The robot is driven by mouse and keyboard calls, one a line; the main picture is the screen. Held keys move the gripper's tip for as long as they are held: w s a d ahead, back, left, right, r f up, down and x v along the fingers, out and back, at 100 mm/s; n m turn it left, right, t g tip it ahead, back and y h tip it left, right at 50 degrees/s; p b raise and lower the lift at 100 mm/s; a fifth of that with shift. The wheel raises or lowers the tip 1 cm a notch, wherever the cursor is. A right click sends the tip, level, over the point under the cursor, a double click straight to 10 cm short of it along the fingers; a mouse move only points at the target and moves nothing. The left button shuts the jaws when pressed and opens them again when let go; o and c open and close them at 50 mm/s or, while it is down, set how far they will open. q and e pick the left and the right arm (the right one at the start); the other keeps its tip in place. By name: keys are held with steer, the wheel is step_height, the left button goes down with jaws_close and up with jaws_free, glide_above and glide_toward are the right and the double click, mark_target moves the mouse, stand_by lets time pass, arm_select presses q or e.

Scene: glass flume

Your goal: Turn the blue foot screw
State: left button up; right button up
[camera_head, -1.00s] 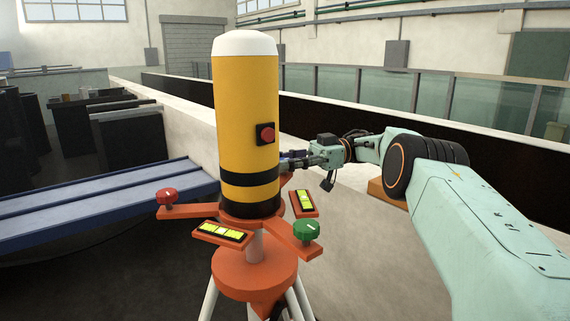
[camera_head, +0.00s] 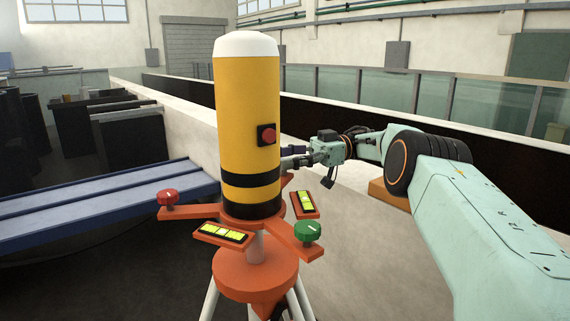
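The yellow cylinder (camera_head: 245,110) with a white cap and black bands stands upright on an orange base (camera_head: 255,270) with arms. A red screw knob (camera_head: 168,198) is on the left arm and a green one (camera_head: 308,231) on the front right arm. The blue foot screw is not visible; the cylinder may hide it. My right gripper (camera_head: 288,157) is at the cylinder's right side, towards the back. Its two fingers look spread apart, and their tips are partly hidden by the cylinder. My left gripper is out of view.
Two level vials (camera_head: 222,233) (camera_head: 304,204) lie on the base. A red button (camera_head: 267,135) is on the cylinder. A blue beam (camera_head: 110,198) lies at left. A pale wall top (camera_head: 185,125) runs behind, with the glass flume (camera_head: 430,95) beyond.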

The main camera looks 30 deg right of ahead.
step_height(320, 180, up, 8)
steer(key=shift+s+r, duration=0.1)
steer(key=shift+r, duration=0.3)
